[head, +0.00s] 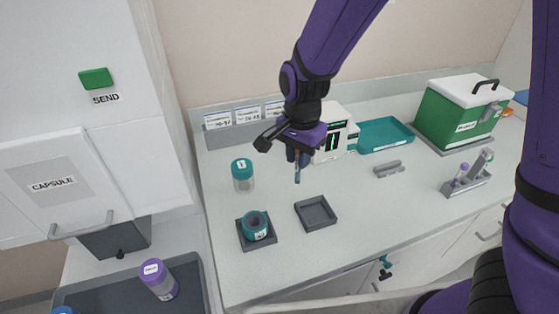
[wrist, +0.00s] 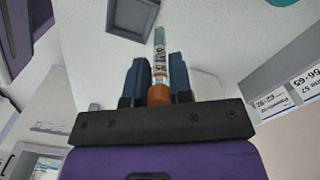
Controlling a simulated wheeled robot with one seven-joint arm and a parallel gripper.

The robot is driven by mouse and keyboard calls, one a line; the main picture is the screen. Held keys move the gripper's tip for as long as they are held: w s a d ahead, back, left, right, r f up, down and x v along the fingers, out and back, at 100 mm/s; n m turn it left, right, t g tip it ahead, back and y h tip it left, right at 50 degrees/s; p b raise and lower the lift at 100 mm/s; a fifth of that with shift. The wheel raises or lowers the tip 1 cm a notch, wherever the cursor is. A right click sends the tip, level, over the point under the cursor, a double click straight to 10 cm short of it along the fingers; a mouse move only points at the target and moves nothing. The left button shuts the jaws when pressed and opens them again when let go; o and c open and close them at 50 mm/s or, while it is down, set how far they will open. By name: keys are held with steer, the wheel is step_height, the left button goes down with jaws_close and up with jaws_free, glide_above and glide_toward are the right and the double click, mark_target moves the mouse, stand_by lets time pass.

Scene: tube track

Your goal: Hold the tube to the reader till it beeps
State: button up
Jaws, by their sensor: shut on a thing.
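My gripper (head: 297,157) is shut on a slim tube (head: 297,174) and holds it upright above the counter, in front of the wall. In the wrist view the tube (wrist: 160,50) sits between the two blue fingers, with its orange cap near the palm and a printed label along its side. The reader seems to be the white box (head: 336,145) with a dark screen showing a green mark, just right of and behind my gripper. The arm hides part of it. The tube looks apart from it; the exact gap is unclear.
A teal tray (head: 385,134), grey block (head: 388,169), tube rack (head: 466,184) and green box (head: 460,115) lie right. The front middle counter is clear.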

steer(key=w+d+f+m, duration=0.1)
steer(key=w+d+m, duration=0.1)
steer(key=d+m, duration=0.75)
steer(key=w+d+f+m, duration=0.1)
steer(key=w+d+m, duration=0.1)
steer(key=d+m, duration=0.75)
steer(key=w+a+f+m, duration=0.2)
steer(key=w+a+f, duration=0.3)
steer(key=w, duration=0.3)
steer(key=shift+f, duration=0.15)
steer(key=shift+w+m, duration=0.1)
steer(key=shift+m, duration=0.2)
steer(key=s+d+r, duration=0.1)
steer(key=s+r, duration=0.3)
steer(key=r, duration=0.1)
steer(key=shift+s+d, duration=0.15)
steer(key=shift+s, duration=0.25)
